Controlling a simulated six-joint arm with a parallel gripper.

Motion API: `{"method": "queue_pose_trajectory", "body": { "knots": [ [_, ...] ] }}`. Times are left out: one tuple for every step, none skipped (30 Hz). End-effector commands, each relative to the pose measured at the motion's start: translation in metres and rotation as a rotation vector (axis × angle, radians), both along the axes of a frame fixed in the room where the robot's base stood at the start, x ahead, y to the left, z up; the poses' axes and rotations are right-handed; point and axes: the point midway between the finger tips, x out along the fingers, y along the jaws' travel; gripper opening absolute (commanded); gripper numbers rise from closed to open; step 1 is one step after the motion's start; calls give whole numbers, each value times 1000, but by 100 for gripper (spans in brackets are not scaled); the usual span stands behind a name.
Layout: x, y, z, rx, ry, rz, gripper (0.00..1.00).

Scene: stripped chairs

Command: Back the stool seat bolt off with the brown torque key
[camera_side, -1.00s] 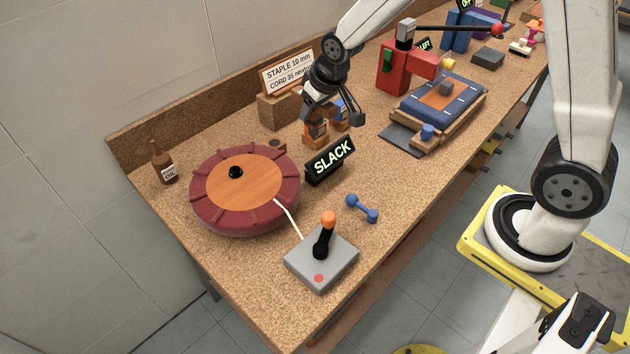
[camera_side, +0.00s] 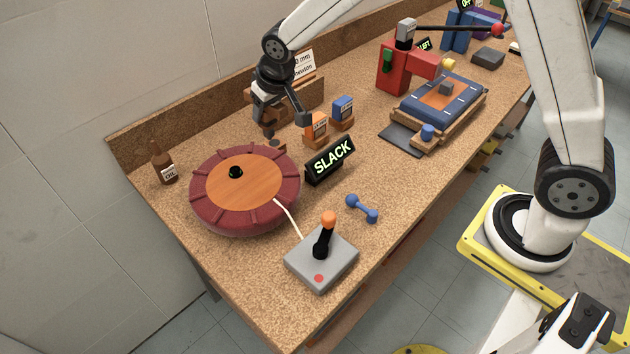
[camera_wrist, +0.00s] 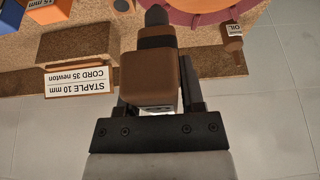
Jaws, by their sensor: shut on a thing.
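My gripper (camera_side: 281,116) is shut on the brown torque key (camera_wrist: 150,80), a brown block with a dark collar and grey tip. The key (camera_side: 268,128) also shows below my gripper in the side view, held upright over the back of the bench. The round stool seat (camera_side: 205,198), maroon rim with an orange wooden middle, lies to the front left of my gripper. The seat's edge (camera_wrist: 205,10) also shows at the top of the wrist view.
An orange key (camera_side: 316,125) and a blue key (camera_side: 343,108) stand in holders right of my gripper. The SLACK sign (camera_side: 330,160) is beside the seat. A brown oil bottle (camera_side: 164,165) stands left. A staple sign (camera_wrist: 80,81) stands behind. A grey joystick box (camera_side: 322,258) sits in front.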

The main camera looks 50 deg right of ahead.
Motion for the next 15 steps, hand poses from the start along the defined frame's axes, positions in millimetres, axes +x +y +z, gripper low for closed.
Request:
{"method": "queue_pose_trajectory", "body": {
  "knots": [
    [7,13,1,0,-2,6,0],
    [11,20,2,-1,-3,6,0],
    [15,29,3,-2,-2,5,0],
    [18,35,3,-1,-3,3,0],
    [21,41,4,-2,-4,3,0],
    [24,48,5,-3,-4,1,0],
    [26,54,5,-3,-5,1,0],
    [28,59,6,-4,-6,-2,0],
    [30,64,7,-6,-6,-2,0],
    [32,68,7,-6,-7,-5,0],
    [33,71,7,-6,-8,-5,0],
    [34,75,7,-6,-9,-6,0],
    [35,77,8,-6,-9,-7,0],
    [36,79,8,-6,-10,-9,0],
    [36,80,9,-7,-10,-10,0]
  ]
}}
